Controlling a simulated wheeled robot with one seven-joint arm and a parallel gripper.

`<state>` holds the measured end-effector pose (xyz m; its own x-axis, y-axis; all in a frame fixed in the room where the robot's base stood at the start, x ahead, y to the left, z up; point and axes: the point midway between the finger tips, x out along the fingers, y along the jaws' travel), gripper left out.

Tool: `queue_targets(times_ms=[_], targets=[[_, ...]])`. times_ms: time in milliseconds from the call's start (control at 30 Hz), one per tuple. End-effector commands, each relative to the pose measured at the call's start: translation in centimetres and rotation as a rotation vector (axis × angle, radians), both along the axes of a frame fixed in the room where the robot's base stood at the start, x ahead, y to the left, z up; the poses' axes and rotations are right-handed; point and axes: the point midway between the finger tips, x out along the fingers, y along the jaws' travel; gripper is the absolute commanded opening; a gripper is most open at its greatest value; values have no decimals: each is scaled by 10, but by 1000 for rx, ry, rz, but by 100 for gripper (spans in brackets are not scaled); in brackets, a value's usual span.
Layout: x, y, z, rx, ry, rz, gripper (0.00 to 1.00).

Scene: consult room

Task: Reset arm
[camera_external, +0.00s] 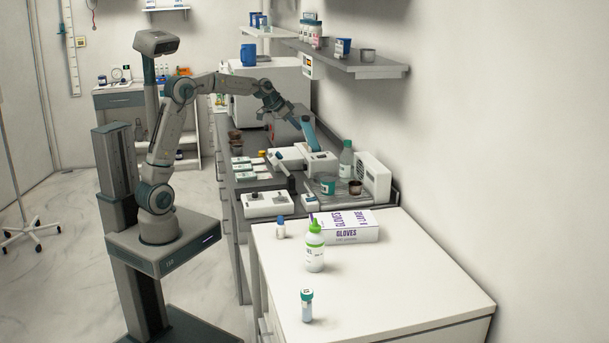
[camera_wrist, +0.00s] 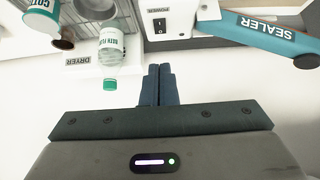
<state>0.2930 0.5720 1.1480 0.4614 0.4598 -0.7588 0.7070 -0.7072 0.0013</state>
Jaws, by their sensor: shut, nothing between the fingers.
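My arm (camera_external: 182,92) reaches from its base over the back counter, bent at the elbow. My gripper (camera_wrist: 158,84) shows in the wrist view with its two dark fingers together and nothing between them. In the external view my gripper (camera_external: 284,110) hangs above the counter, near the raised blue arm of the sealer (camera_external: 308,132). The sealer's blue arm also shows at the upper right of the wrist view (camera_wrist: 268,36). I cannot see the fingertips clearly in the external view.
A dryer rack (camera_external: 325,200) holds a green-labelled cup (camera_external: 328,184), a brown cup (camera_external: 355,188) and a clear bottle (camera_external: 346,160). A wall shelf (camera_external: 375,71) juts out at the right. A glove box (camera_external: 345,227) and bottles stand on the front white counter (camera_external: 390,285).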

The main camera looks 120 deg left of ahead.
Motion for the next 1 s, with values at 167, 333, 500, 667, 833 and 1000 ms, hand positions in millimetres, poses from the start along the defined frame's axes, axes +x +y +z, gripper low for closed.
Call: queue_targets(times_ms=[167, 333, 500, 667, 833, 1000], targets=[[18, -18, 1, -10, 7, -30, 0], [79, -102, -3, -58, 49, -143, 0], [119, -201, -12, -106, 105, -259, 0], [133, -292, -23, -141, 161, -361, 0], [126, -381, -37, -166, 223, -468, 0], [101, -458, -55, -179, 288, -569, 0]])
